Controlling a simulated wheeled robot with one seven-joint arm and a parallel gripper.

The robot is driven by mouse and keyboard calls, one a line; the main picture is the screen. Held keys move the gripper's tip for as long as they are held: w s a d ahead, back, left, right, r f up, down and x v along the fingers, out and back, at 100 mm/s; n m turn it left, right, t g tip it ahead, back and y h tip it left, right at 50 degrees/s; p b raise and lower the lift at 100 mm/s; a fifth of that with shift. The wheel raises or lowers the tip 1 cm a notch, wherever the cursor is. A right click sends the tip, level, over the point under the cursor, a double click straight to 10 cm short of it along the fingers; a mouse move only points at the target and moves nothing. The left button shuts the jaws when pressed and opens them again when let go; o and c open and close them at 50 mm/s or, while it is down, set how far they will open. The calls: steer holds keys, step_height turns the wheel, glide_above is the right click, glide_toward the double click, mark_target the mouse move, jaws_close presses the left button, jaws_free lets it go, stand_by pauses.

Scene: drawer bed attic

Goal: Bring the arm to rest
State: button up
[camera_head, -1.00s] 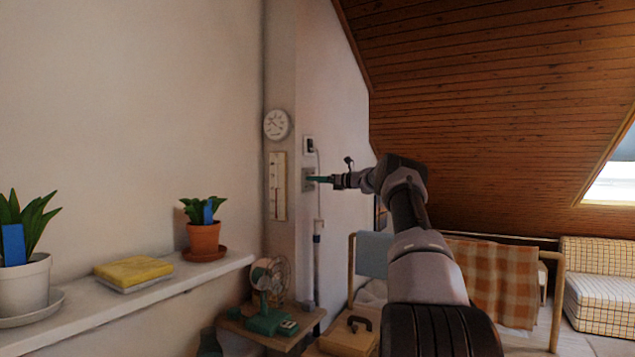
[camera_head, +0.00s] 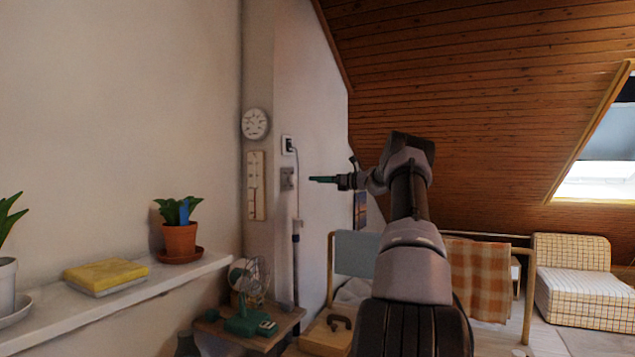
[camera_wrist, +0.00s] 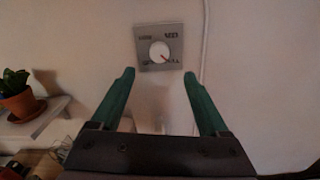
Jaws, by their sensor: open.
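My gripper (camera_head: 318,179) is held out to the left at the end of my raised arm, with its green fingers pointing at the wall. In the wrist view my gripper (camera_wrist: 158,92) has its two fingers spread apart with nothing between them. A grey wall plate with a round white dial (camera_wrist: 160,50) is ahead, beyond the fingertips and apart from them. In the head view this plate (camera_head: 288,179) is on the wall left of the fingertips, with a visible gap.
A shelf (camera_head: 140,300) at left bears a potted plant (camera_head: 180,238) and a yellow sponge-like block (camera_head: 106,272). A green fan (camera_head: 250,322) stands on a small table below the plate. A bed frame with an orange checked blanket (camera_head: 478,280) is behind my arm.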

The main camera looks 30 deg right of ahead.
steer(key=s+a+r+n+g, duration=0.2)
steer(key=s+a+n, duration=0.1)
steer(key=a, duration=0.5)
steer(key=s+a+r+n+g, duration=0.2)
steer(key=a+n, duration=0.1)
steer(key=a, duration=0.5)
steer(key=s+a+r+n+g+h, duration=0.1)
steer(key=s+a+n+g+h, duration=0.25)
steer(key=s+a+n, duration=0.7)
steer(key=s+a+f+n+h, duration=0.1)
steer(key=s+a+f+n, duration=0.1)
steer(key=s, duration=1)
steer(key=s+a+f+n+h, duration=0.1)
steer(key=s+f+n+h, duration=0.1)
steer(key=s, duration=1.1)
steer(key=s+a+f+n+h, duration=0.2)
steer(key=s+f+n, duration=0.2)
steer(key=s, duration=0.8)
steer(key=shift+s+a+f+n, duration=0.15)
steer(key=shift+s+a+n, duration=0.15)
steer(key=shift+n, duration=0.65)
